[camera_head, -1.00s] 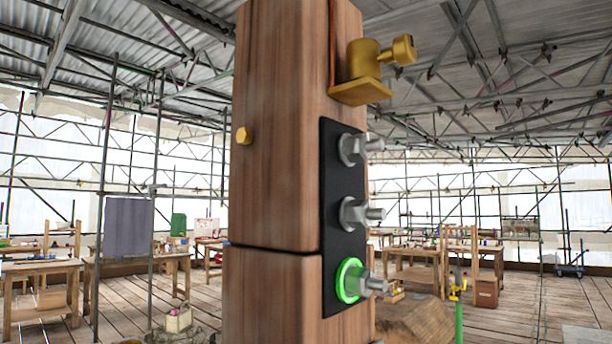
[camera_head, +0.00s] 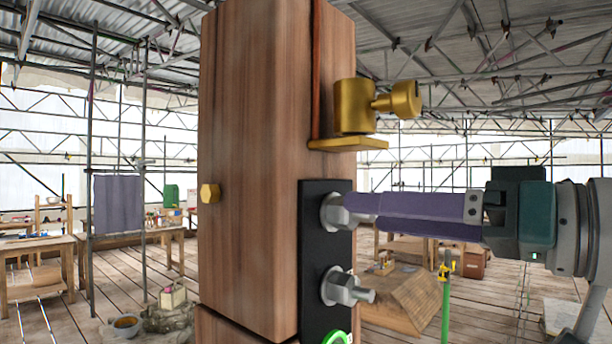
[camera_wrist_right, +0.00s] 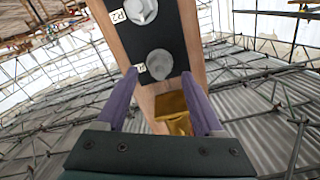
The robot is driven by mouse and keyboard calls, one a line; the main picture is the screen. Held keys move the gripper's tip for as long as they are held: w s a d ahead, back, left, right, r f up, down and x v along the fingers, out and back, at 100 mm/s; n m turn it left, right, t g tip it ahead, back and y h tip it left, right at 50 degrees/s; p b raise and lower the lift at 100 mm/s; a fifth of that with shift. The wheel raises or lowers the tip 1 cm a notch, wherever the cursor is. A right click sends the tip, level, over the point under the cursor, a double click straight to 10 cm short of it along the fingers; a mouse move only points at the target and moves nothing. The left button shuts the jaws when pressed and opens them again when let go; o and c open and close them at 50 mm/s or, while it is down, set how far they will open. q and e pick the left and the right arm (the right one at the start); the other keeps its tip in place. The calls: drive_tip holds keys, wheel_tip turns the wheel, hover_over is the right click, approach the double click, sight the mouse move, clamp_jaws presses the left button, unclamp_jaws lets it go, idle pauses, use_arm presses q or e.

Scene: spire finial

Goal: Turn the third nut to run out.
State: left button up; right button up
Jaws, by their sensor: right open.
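The top nut (camera_head: 332,212) is partly hidden by my fingers. The middle nut (camera_head: 336,287) is clear. The lowest nut (camera_head: 338,338) is green and cut off by the bottom edge. My right gripper (camera_head: 362,204) is level with the top nut, its purple fingers pointing left at it. In the right wrist view my right gripper (camera_wrist_right: 159,82) is open, with the top nut (camera_wrist_right: 160,64) ahead between the fingertips; contact cannot be told. My left gripper is out of view.
The wooden post (camera_head: 245,160) fills the centre. A gold bracket (camera_head: 352,115) juts out just above the plate, close over my right gripper. A gold bolt head (camera_head: 209,193) is on the post's left face. Work tables and scaffolding stand behind.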

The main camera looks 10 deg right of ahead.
sight(343, 213)
drive_tip(key=x, duration=0.2)
drive_tip(key=shift+w+a+p, duration=0.25)
drive_tip(key=shift+p, duration=0.15)
clamp_jaws()
idle(0.3)
